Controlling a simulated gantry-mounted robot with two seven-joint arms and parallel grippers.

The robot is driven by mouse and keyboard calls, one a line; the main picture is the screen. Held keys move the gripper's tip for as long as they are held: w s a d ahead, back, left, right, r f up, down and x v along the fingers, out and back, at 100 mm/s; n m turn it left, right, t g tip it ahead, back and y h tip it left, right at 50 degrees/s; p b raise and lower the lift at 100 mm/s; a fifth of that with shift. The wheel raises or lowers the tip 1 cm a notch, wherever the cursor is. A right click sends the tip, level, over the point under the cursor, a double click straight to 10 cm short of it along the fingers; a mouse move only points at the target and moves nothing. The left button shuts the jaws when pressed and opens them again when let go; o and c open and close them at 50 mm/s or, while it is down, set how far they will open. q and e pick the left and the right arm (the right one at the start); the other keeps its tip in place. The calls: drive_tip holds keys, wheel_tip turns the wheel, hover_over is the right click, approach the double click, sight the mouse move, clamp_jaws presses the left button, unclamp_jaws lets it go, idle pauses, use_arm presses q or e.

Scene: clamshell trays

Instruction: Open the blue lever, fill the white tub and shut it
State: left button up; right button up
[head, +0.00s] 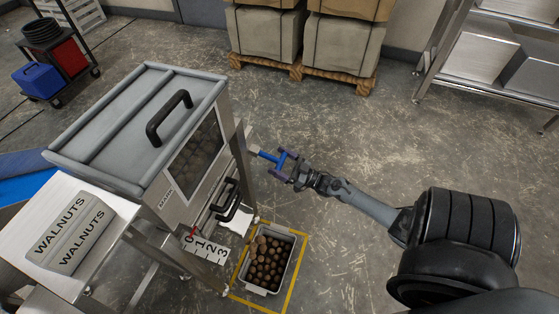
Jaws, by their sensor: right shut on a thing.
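The blue lever (266,156) sticks out from the right side of the steel hopper (172,205). My right gripper (284,161) is shut on the lever near its outer end. The white tub (262,290) stands on the floor below the hopper's outlet, inside a yellow taped outline. Brown walnuts (266,265) lie in the tub, heaped higher at its back left under the outlet. More walnuts show behind the hopper's window (196,150). My left gripper is not in view.
A number plate (208,247) marked 0 to 3, with a red pointer near 0, is on the hopper front. Pallets (300,72) stand behind. The floor right of the tub is clear.

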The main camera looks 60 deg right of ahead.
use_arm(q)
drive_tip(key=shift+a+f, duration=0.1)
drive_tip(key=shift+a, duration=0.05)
use_arm(e)
drive_tip(key=shift+s+f, duration=0.1)
drive_tip(key=shift+f, duration=0.35)
drive_tip(key=o, duration=1.1)
drive_tip(key=shift+o, duration=0.2)
drive_tip(key=shift+s+r, duration=0.1)
drive_tip(key=shift+s, duration=0.3)
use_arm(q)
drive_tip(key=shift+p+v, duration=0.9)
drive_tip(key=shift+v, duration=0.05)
use_arm(e)
drive_tip(key=v, duration=1)
drive_tip(key=shift+s, duration=0.4)
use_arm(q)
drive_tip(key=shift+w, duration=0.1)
